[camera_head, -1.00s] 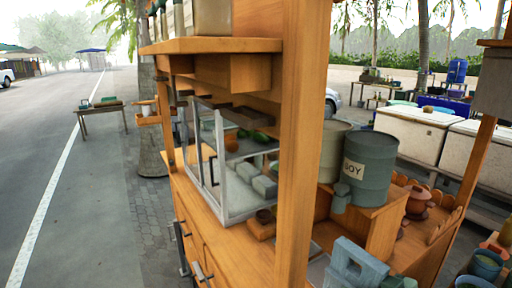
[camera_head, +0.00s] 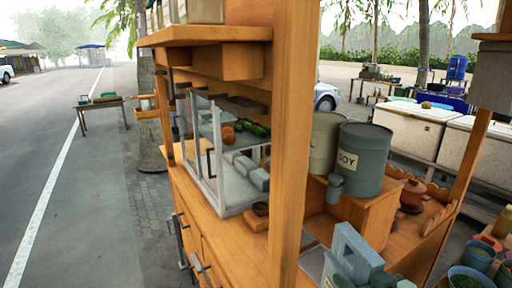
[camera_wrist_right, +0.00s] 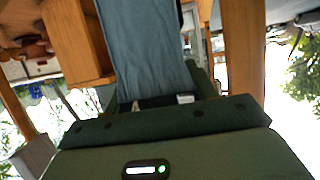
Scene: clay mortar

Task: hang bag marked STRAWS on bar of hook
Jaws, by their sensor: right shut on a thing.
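A blue-grey bag (camera_head: 347,255) with an opening like a handle is at the bottom of the head view, right of the wooden post. No STRAWS marking can be read on it. My right gripper (camera_head: 384,281), green and partly cut off by the frame edge, is shut on it. In the right wrist view the bag (camera_wrist_right: 148,45) runs up from the dark jaws (camera_wrist_right: 152,102) as a broad flat strip. I cannot clearly pick out the hook and its bar. My left gripper is not in view.
The cart's thick wooden post (camera_head: 293,130) stands close to the bag. A glass case (camera_head: 225,165) is behind it. A grey-green can marked SOY (camera_head: 362,165) stands on a wooden box. Bowls (camera_head: 470,280) are at lower right.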

